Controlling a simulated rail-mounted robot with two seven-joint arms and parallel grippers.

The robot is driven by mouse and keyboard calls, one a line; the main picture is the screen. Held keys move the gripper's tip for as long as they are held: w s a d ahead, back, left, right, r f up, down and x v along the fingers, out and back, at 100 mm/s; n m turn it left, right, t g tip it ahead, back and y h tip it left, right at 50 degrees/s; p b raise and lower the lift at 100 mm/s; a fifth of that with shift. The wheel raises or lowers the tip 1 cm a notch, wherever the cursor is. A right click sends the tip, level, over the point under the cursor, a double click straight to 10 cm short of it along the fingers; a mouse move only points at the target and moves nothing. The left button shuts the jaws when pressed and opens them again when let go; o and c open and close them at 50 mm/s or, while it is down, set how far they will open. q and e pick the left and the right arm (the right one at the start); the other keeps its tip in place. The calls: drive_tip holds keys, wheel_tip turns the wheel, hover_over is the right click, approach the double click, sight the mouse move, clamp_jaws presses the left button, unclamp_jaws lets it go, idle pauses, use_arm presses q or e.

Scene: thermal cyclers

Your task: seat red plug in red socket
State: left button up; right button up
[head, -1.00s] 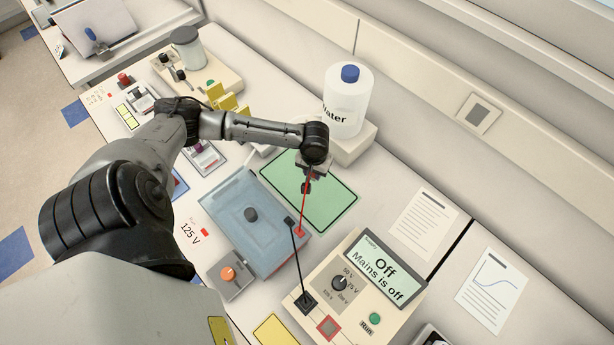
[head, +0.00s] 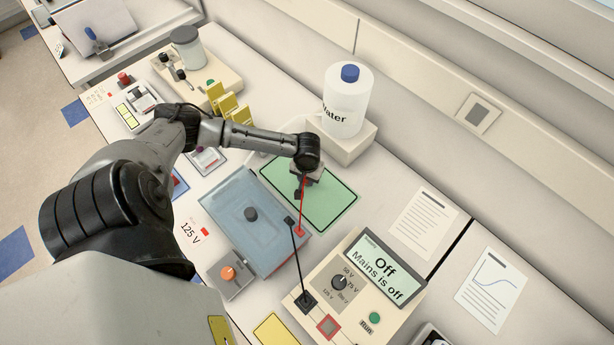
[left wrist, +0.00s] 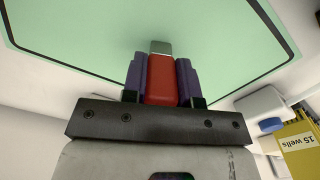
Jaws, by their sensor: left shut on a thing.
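My left gripper (head: 301,191) is above the green mat (head: 335,205), near the right end of the blue-lidded gel tank (head: 240,218). In the left wrist view its purple-lined fingers (left wrist: 161,80) are shut on the red plug (left wrist: 160,79), whose grey end points away from the gripper. In the head view the plug is mostly hidden by the gripper. A red lead (head: 302,212) runs from the gripper to the tank's red terminal. The red-rimmed socket (head: 328,326) is on the front of the power supply (head: 350,300), and nothing is in it. My right gripper is not in view.
A black lead (head: 297,260) runs from the tank to a black plug (head: 306,303) at the supply. The supply's screen reads "Off, Mains is off". A water bottle (head: 347,105) stands behind the mat. Yellow racks (head: 230,105) stand left of it.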

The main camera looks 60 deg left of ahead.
use_arm(q)
drive_tip(key=shift+f, duration=0.1)
drive_tip(key=o, duration=0.9)
wheel_tip(320, 180, up, 11)
drive_tip(key=shift+r+p, duration=0.1)
drive_tip(key=shift+p, duration=0.25)
drive_tip(key=shift+o, duration=0.5)
drive_tip(key=shift+r, duration=0.5)
